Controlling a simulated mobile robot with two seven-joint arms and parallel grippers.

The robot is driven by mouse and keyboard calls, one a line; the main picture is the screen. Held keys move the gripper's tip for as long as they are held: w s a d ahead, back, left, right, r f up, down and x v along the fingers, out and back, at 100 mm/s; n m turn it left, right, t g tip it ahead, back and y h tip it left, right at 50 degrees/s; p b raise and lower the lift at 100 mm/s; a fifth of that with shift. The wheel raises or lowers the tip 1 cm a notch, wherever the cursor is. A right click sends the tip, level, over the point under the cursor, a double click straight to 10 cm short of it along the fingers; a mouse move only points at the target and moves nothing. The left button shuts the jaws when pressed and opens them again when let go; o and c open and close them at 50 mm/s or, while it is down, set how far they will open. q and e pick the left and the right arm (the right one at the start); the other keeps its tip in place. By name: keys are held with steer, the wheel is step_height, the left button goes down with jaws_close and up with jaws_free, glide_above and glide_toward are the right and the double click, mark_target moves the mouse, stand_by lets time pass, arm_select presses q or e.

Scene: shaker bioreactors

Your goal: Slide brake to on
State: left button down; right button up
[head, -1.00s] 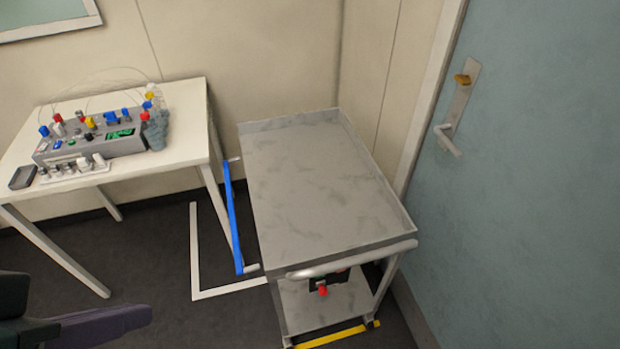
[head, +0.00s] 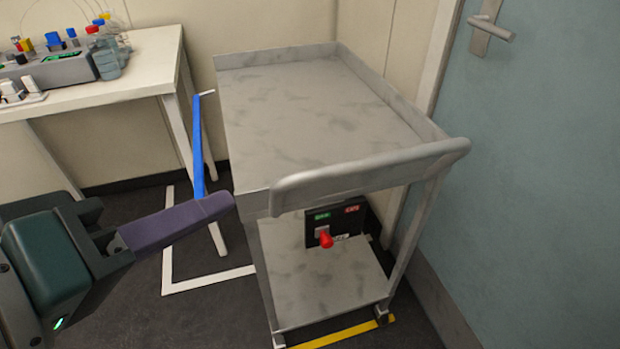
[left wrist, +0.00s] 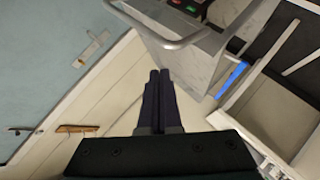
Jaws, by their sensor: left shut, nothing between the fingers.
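The brake is a red knob (head: 326,240) on a black panel (head: 350,224) under the cart's top. The panel has a green label (head: 321,217) on the left and a red label (head: 352,209) on the right. The knob sits at the left, below the green label. The label text is too small to read surely. My left gripper (head: 228,201) is shut and empty, left of the cart's front corner and apart from the knob. Its closed fingers show in the left wrist view (left wrist: 160,78). My right gripper is not in view.
The grey cart (head: 300,110) has a thick front handle (head: 370,172) above the panel. A blue strip (head: 198,145) stands at its left. A white table (head: 150,62) with equipment is at the left. A teal door (head: 540,180) is at the right. Yellow tape (head: 340,336) marks the floor.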

arm_select(q)
steer(key=w+f+n+t+h+b, duration=0.1)
steer(key=w+f+n+t+b, duration=0.1)
steer(key=f+b, duration=1.4)
steer(key=w+f+n+t+h+b, duration=0.1)
steer(key=f+n+t+b, duration=0.3)
steer(key=f+b, duration=1.2)
steer(key=w+n+b, duration=0.1)
steer(key=n+b, duration=0.2)
steer(key=b, duration=0.3)
steer(key=shift+n+t+h+b, duration=0.3)
steer(key=shift+t+h+b, duration=0.1)
steer(key=shift+w, duration=0.1)
steer(key=b, duration=0.4)
glide_toward(326, 241)
steer(key=w+a+f, duration=0.2)
steer(key=w+a, duration=0.1)
steer(key=w, duration=0.2)
steer(key=d, duration=0.1)
steer(key=w+d+r, duration=0.1)
steer(key=d, duration=0.2)
steer(key=shift+w+d+r+b, duration=0.1)
steer(key=shift+w+r+b, duration=0.2)
steer(key=shift+r+b, duration=0.1)
